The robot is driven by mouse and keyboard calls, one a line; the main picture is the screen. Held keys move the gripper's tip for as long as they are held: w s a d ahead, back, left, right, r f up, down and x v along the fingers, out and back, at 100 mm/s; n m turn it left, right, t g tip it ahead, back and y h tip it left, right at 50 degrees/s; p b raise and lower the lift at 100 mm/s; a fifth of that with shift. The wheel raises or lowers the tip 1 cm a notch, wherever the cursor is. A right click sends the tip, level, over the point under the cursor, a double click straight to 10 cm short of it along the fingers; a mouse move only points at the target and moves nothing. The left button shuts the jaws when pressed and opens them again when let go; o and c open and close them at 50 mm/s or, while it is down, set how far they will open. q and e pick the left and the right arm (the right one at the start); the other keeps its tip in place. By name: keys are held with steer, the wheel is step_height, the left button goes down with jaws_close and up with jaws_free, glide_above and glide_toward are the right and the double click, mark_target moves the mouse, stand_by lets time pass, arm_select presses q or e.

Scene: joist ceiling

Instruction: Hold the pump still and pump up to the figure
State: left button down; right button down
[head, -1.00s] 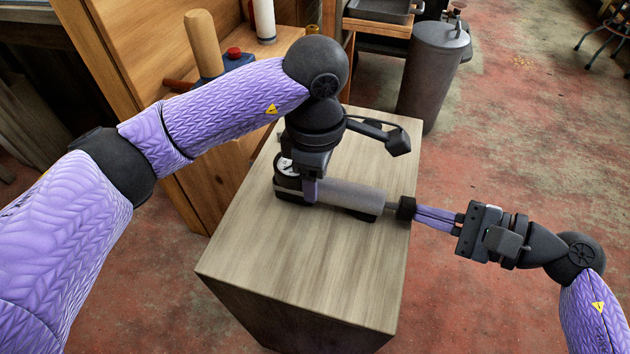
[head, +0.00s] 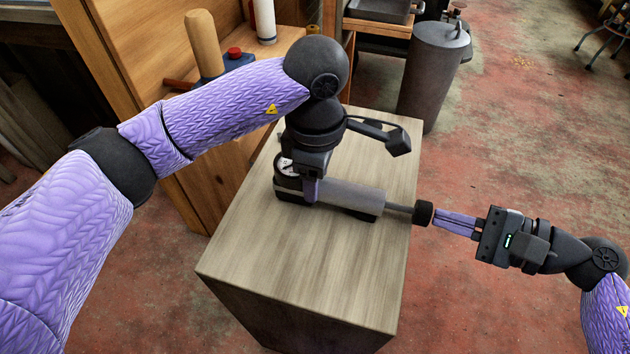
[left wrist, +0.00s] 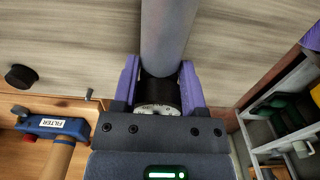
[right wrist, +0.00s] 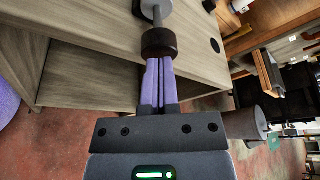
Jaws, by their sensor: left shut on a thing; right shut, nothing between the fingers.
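The pump (head: 350,195) lies on its side on the wooden block, a grey barrel with a dark base. My left gripper (head: 312,188) is shut on the pump near its gauge end. The round gauge (head: 284,165) is partly hidden by the gripper; its white dial (left wrist: 157,109) also shows in the left wrist view, but I cannot read it. The rod extends right past the block's edge to a dark knob handle (head: 424,213). My right gripper (head: 437,217) is shut and empty, its fingertips end-on at the knob, seemingly touching it; the knob also shows in the right wrist view (right wrist: 159,42).
The pale wooden block (head: 300,270) has a bare front. A grey lidded bin (head: 432,75) stands behind. The floor at the right is open.

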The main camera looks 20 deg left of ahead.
steer(key=shift+a, duration=1.75)
steer(key=shift+d, duration=1.8)
arm_select(q)
steer(key=shift+c, duration=0.3)
jaws_free()
arm_select(e)
glide_toward(425, 215)
steer(key=w+d+f, duration=0.3)
arm_select(q)
step_height(425, 215, up, 12)
arm_select(e)
steer(key=shift+s+d+f, duration=0.1)
steer(key=shift+d+f, duration=0.05)
steer(key=shift+f, duration=0.05)
